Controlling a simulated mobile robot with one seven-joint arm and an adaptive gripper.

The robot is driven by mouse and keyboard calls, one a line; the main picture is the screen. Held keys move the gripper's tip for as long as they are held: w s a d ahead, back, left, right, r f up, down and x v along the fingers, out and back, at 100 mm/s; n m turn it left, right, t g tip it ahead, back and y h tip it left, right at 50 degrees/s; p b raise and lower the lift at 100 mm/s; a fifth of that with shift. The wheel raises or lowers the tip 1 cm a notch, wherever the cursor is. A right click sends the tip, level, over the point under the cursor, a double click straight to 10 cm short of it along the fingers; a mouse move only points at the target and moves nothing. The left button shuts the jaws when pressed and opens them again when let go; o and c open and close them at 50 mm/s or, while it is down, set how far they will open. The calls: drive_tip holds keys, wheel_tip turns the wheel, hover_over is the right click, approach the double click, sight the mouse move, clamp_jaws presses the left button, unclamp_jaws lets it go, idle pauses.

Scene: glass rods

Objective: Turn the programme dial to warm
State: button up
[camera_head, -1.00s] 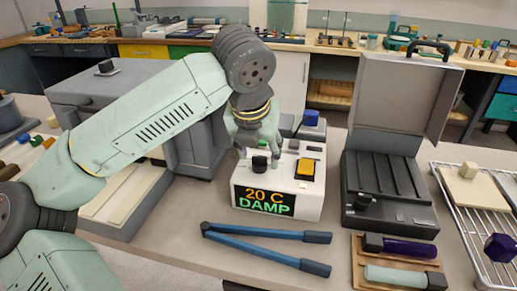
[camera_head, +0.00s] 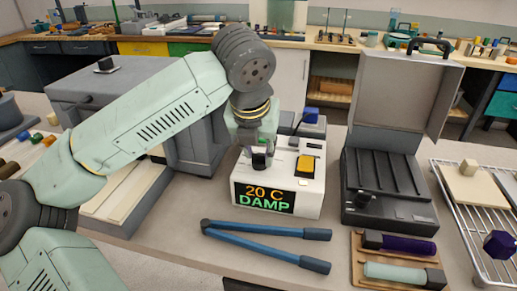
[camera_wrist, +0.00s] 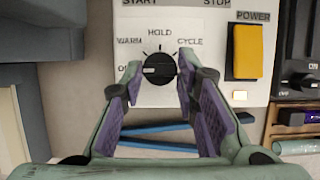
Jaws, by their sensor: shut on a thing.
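The white control box (camera_head: 310,208) stands on the bench with a lit display (camera_head: 264,199) reading "20 C DAMP". Its black programme dial (camera_wrist: 159,69) shows in the wrist view, ringed by tick marks and the labels WARM, HOLD and CYCLE. A label starting with "O" at the left is partly hidden by a finger. The dial's pale mark appears to point left, toward that label. My gripper (camera_wrist: 158,78) is shut on the dial, with a purple-padded finger at each side. In the head view the dial (camera_head: 259,161) sits partly behind my fingers.
A yellow power switch (camera_wrist: 245,52) sits right of the dial. Blue-handled tongs (camera_head: 265,246) lie in front of the box. An open grey case (camera_head: 390,195) and a wire rack (camera_head: 465,215) stand to the right. A grey machine (camera_head: 195,140) stands close left.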

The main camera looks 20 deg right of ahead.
drive_tip(key=shift+f+b, duration=0.1)
drive_tip(key=shift+b, duration=0.2)
clamp_jaws()
drive_tip(key=m+b, duration=0.2)
drive_tip(key=m, duration=0.1)
drive_tip(key=shift+w+a+g+h, duration=0.1)
drive_tip(key=shift+w+g+h, duration=0.05)
drive_tip(key=shift+g+h, duration=0.25)
drive_tip(key=m+g, duration=0.1)
drive_tip(key=m, duration=0.1)
drive_tip(key=m+g, duration=0.1)
drive_tip(key=m, duration=0.2)
drive_tip(key=shift+w+a+m+h+b, duration=0.1)
drive_tip(key=shift+w+m+h+b, duration=0.05)
drive_tip(key=shift+m+h+b, duration=0.2)
drive_tip(key=o, duration=1.1)
unclamp_jaws()
drive_tip(key=v, duration=1.2)
drive_tip(key=shift+a, duration=0.15)
